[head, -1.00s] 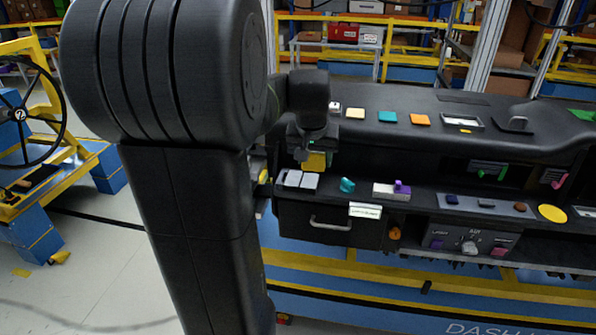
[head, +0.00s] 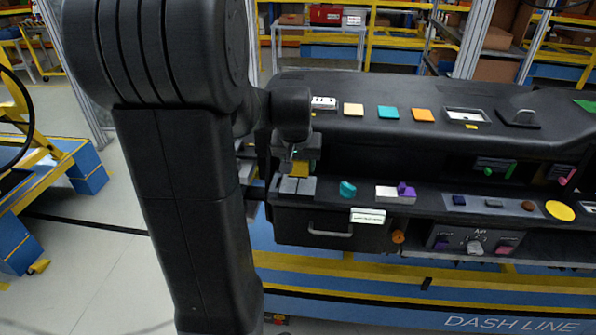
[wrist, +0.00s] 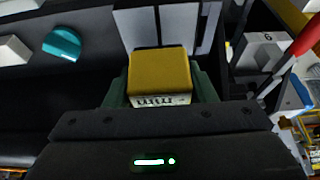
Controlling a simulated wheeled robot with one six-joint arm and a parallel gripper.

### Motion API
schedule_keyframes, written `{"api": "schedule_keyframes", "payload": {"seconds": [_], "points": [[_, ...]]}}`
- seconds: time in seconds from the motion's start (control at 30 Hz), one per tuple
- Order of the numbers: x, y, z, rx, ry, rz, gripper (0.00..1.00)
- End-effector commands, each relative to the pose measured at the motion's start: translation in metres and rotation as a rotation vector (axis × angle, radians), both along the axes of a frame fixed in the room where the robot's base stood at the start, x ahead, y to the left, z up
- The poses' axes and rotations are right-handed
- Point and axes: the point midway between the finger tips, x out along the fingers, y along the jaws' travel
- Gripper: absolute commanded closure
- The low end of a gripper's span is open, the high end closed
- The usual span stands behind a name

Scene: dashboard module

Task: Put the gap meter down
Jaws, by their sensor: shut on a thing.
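A yellow block with a row of small dark marks on its pale end, which I take for the gap meter (wrist: 158,78), is held between the fingers of my gripper (wrist: 157,88) in the wrist view. My gripper (head: 298,160) is shut on it. In the head view the yellow block (head: 299,169) shows just above and behind two grey pads (head: 297,186) at the left end of the dashboard's lower ledge. In the wrist view the pale pads (wrist: 180,28) lie beyond the block. I cannot tell whether the block touches anything below it.
On the ledge right of the pads are a teal knob (head: 348,188) and a white block with a purple part (head: 396,195). Below is a drawer with a handle (head: 330,230). In the wrist view a red-handled tool (wrist: 305,38) is on the right.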

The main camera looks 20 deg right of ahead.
Motion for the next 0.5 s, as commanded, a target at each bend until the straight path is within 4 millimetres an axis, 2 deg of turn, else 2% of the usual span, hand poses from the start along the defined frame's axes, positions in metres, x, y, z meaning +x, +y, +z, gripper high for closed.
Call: {"api": "schedule_keyframes", "payload": {"seconds": [0.1, 0.2, 0.5], "points": [[-0.001, 0.0, -0.019, 0.002, 0.005, 0.0, 0.76], [-0.001, 0.0, -0.028, 0.001, 0.003, 0.0, 0.76], [0.0, 0.0, -0.03, 0.0, 0.0, 0.0, 0.76]]}}
